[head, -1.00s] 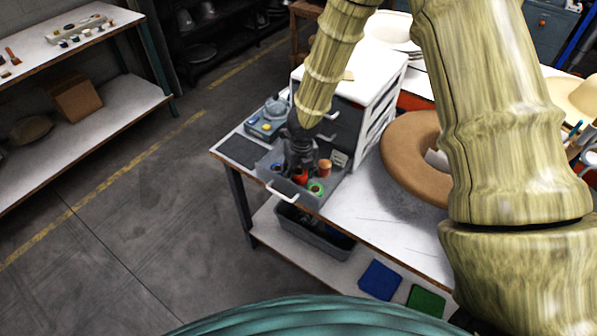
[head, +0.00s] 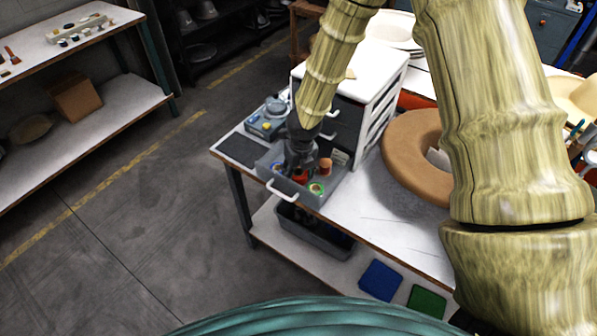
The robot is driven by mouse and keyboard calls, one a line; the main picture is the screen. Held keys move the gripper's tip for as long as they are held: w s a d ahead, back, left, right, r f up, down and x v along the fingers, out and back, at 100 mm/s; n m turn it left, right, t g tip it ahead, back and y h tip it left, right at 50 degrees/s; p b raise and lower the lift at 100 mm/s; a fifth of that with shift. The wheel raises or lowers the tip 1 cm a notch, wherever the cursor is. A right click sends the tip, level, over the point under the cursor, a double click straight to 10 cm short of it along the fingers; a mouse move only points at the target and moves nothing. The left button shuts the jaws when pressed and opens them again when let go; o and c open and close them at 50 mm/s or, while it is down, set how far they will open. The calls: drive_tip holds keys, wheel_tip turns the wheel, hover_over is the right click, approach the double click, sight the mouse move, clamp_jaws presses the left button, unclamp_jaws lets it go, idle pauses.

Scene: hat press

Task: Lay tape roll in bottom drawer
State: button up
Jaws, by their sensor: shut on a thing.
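The open bottom drawer (head: 327,199), a grey tray with a white handle, sticks out from the white drawer cabinet (head: 376,67) on the table. My dark gripper (head: 300,176) points down inside the drawer, shut on a small red-orange thing (head: 300,179) at its fingertips. This looks like the tape roll, but the fingers hide most of it. I cannot tell whether it touches the drawer floor. A green ring-shaped thing (head: 316,188) lies in the drawer to the right of the gripper, and an orange-brown cylinder (head: 325,166) stands behind it.
A blue-grey device (head: 268,118) and a dark mat (head: 239,150) are left of the drawer. A brown hat brim ring (head: 406,166) lies to the right. A grey bin (head: 318,236) is on the shelf below. The table front right of the drawer is clear.

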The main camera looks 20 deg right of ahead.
drive_tip(key=o, duration=1.1)
drive_tip(key=shift+r, duration=0.1)
drive_tip(key=shift+r+p, duration=3.5)
drive_tip(key=shift+r, duration=0.7)
